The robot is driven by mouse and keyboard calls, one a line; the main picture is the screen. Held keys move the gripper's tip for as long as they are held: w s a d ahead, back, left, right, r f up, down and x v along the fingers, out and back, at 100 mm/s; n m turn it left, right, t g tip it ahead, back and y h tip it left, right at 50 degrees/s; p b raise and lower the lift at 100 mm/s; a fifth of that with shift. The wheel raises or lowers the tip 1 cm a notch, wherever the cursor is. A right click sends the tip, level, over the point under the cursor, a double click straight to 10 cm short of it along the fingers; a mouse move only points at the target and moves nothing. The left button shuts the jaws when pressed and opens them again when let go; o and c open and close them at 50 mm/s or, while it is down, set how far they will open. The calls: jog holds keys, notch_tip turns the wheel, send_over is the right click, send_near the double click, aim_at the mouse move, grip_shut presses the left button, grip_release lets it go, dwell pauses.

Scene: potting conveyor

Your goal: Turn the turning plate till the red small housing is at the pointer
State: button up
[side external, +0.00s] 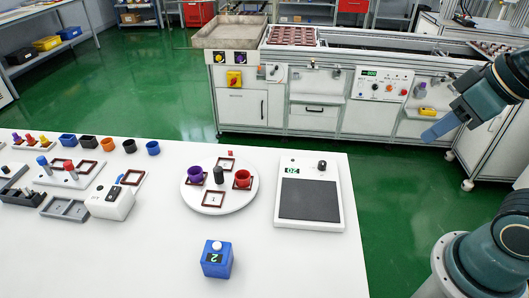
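The white round turning plate (237,202) lies on the white table, with a dark upright knob (218,174) near its middle. The red small housing (242,179) stands on the plate's right side in a dark red square frame. A purple housing (195,174) stands on the left side. The back and front frames look empty, with marks too small to read surely. A tiny red piece (230,153) just behind the plate may be the pointer. My gripper (438,130) is far to the right, beyond the table edge, and touches nothing. Its fingers overlap in this view.
A white device with a dark pad (309,200) stands right of the plate. A blue block (217,260) marked 2 is in front. A white box (112,202), trays and several coloured cups (106,144) fill the left. The table's front right is clear.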

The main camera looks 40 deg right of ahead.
jog(key=shift+c, duration=0.5)
jog(key=w+a+r+n+g, duration=0.25)
jog(key=w+r, duration=0.25)
jog(key=w, duration=0.6)
jog(key=n+g, duration=0.3)
jog(key=n, duration=0.2)
send_over(217, 168)
notch_tip(217, 168, down, 15)
jog(key=shift+s+f, duration=0.1)
jog(key=shift+f, duration=0.15)
notch_tip(217, 168, down, 14)
jog(key=shift+r, duration=0.25)
